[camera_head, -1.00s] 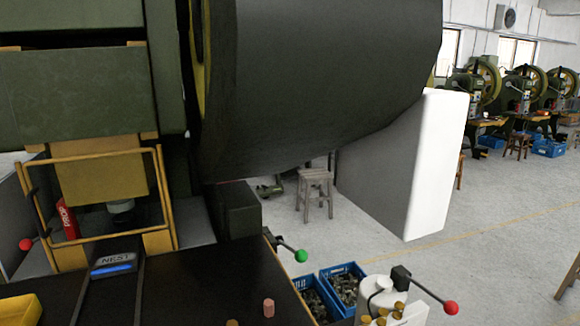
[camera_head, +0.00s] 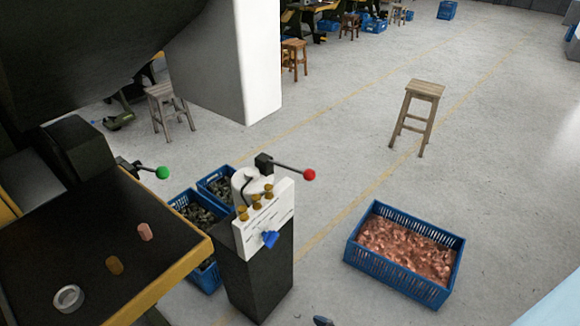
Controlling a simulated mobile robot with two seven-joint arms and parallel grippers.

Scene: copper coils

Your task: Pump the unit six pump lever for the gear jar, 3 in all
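A lever with a red knob (camera_head: 309,175) sticks out to the right from a dark block on top of a white cylindrical jar (camera_head: 243,186). The jar stands behind a white panel (camera_head: 250,236) with several brass knobs and a blue handle, on a dark pedestal (camera_head: 258,275). Another lever with a green knob (camera_head: 162,172) sits at the bench's far right corner. No unit number is readable, so I cannot tell which lever is unit six. Neither of my grippers can be made out; a small dark tip at the bottom edge is too cut off to identify.
The dark bench (camera_head: 60,245) at left carries two small copper or brass pieces and a metal ring (camera_head: 68,298). Blue crates (camera_head: 183,203) of dark parts stand behind the pedestal. A blue crate (camera_head: 358,259) of copper pieces and a wooden stool (camera_head: 425,90) stand right. Floor between is clear.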

